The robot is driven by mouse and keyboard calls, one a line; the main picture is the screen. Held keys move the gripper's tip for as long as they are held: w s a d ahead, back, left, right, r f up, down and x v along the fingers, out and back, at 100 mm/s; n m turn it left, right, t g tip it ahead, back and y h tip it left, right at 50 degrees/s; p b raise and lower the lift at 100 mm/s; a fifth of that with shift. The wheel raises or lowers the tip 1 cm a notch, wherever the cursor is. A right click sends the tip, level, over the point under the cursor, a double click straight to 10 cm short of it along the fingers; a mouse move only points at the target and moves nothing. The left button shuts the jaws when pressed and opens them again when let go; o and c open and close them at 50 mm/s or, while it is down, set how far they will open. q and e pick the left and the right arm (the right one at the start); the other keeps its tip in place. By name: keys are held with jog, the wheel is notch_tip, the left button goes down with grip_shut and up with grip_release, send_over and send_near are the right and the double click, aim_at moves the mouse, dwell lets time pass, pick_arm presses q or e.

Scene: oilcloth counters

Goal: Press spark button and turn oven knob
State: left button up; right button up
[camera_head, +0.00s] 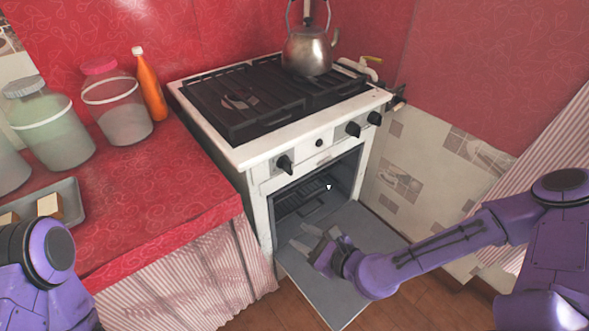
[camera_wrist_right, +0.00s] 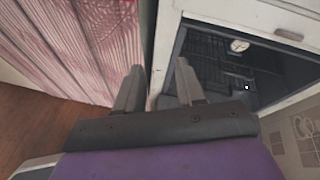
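The white gas stove (camera_head: 262,150) stands in the corner with its oven door (camera_head: 345,285) folded down open. Its front panel carries a black knob (camera_head: 285,164) at the left, a small round dark button (camera_head: 319,142) in the middle and two more black knobs (camera_head: 353,129) at the right. My right gripper (camera_head: 312,242) is over the open door, in front of the oven cavity and below the panel. Its two fingers are apart with nothing between them, as the right wrist view (camera_wrist_right: 158,88) also shows. My left arm shows at the lower left; its gripper is out of frame.
A metal kettle (camera_head: 308,50) stands on the black burner grate (camera_head: 238,100). The red counter (camera_head: 175,185) at the left holds jars (camera_head: 117,112), an orange bottle (camera_head: 150,88) and a tray (camera_head: 72,195). A striped curtain (camera_head: 190,275) hangs below it. The lowered door takes up floor space before the stove.

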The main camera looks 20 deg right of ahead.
aim_at(292, 164)
jog(key=w+d+r+m+t, duration=0.5)
jog(key=d+r, duration=0.1)
jog(key=r, duration=0.4)
jog(key=x, duration=1)
jog(key=shift+w+a+f, duration=0.15)
jog(key=shift+a+f, duration=0.05)
jog(key=shift+f, duration=0.1)
grip_shut()
